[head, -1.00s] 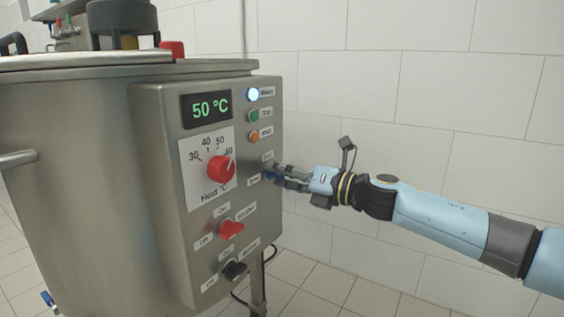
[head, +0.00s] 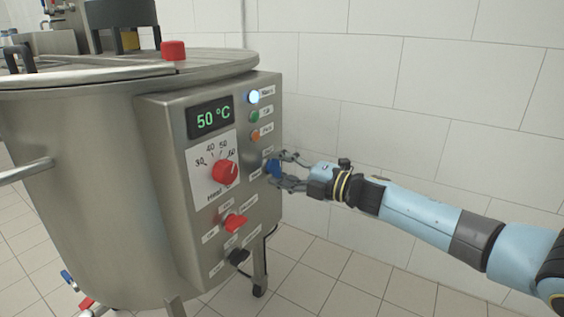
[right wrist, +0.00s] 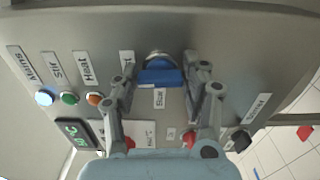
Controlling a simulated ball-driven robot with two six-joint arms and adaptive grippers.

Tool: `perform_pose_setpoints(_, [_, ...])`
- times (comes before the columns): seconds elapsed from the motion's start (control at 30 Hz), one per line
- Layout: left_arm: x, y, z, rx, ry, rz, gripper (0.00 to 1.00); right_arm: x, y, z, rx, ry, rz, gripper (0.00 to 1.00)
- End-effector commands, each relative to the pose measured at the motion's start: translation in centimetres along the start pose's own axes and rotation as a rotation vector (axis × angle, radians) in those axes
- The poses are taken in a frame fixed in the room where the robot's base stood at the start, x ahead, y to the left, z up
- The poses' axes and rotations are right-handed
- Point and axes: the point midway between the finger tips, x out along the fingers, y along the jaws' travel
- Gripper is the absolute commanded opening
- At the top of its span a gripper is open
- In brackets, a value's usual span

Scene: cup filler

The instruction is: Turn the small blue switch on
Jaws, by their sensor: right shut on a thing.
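The small blue switch (head: 273,168) is on the right part of the control panel's front, below the column of small round lights. In the right wrist view the blue switch (right wrist: 160,74) lies between my fingers, its blue handle running across from one finger to the other. My right gripper (head: 277,170) has come in from the right and is shut on the switch, one finger above it and one below. It also shows in the right wrist view (right wrist: 160,72). My left gripper is not in view.
The steel panel (head: 181,258) juts from a large kettle (head: 85,200). A display (head: 211,116) reads 50 °C. A red heat knob (head: 225,172), a red switch (head: 235,221) and a black switch (head: 239,256) sit nearby. The tiled wall stands behind my arm.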

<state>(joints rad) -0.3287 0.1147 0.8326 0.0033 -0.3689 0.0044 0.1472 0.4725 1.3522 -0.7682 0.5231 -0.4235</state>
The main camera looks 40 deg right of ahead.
Motion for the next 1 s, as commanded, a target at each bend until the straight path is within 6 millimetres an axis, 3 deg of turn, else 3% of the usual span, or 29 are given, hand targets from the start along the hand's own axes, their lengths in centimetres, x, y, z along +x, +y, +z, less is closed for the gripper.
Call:
perform_pose_setpoints(0.7, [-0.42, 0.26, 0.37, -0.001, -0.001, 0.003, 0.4, -0.06, -0.18, 0.11, 0.074, -0.003, -0.003, 0.13])
perform_pose_setpoints(0.73, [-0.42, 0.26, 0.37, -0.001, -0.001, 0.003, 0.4, -0.06, -0.19, 0.12, 0.074, -0.003, -0.003, 0.48])
perform_pose_setpoints(0.9, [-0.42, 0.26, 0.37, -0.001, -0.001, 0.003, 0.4, -0.05, -0.15, 0.09, 0.073, -0.002, -0.003, 0.69])
perform_pose_setpoints(1.0, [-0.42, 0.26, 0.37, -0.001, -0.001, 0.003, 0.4, -0.03, -0.12, 0.07, 0.073, -0.002, -0.002, 0.69])
